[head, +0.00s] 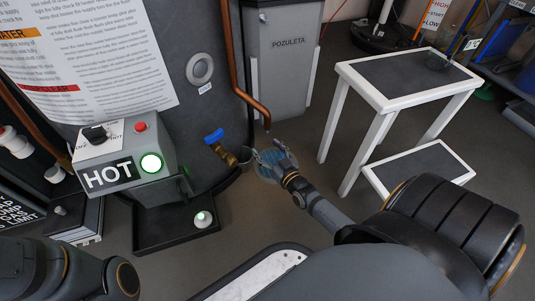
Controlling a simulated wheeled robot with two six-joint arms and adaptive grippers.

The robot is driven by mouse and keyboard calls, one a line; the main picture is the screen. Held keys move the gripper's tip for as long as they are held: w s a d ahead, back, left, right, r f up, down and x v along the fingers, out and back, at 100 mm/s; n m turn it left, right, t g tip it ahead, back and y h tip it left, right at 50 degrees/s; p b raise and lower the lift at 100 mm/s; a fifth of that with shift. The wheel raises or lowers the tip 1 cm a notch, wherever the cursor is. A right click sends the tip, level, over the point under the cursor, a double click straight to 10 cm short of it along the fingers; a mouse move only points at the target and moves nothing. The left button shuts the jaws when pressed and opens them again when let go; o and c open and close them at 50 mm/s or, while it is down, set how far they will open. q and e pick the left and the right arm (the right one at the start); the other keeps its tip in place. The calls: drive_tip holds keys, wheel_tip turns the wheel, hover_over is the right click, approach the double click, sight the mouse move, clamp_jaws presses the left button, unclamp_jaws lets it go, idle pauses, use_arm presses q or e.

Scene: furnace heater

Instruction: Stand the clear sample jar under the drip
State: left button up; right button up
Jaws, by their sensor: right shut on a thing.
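The copper pipe (236,60) runs down the dark tank and ends in an open tip just above my right gripper (268,158). My right gripper is shut on a see-through thing that looks like the clear sample jar; its outline is hard to make out. No drop is visible at the pipe tip. My left gripper is out of view; only part of that arm shows at the lower left.
A HOT control box (122,156) is further left.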

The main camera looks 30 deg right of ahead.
sight(263, 150)
wheel_tip(263, 150, down, 4)
drive_tip(key=b, duration=0.3)
drive_tip(key=shift+r, duration=0.25)
drive_tip(key=shift+f, duration=0.2)
drive_tip(key=o, duration=1.8)
drive_tip(key=shift+r, duration=0.1)
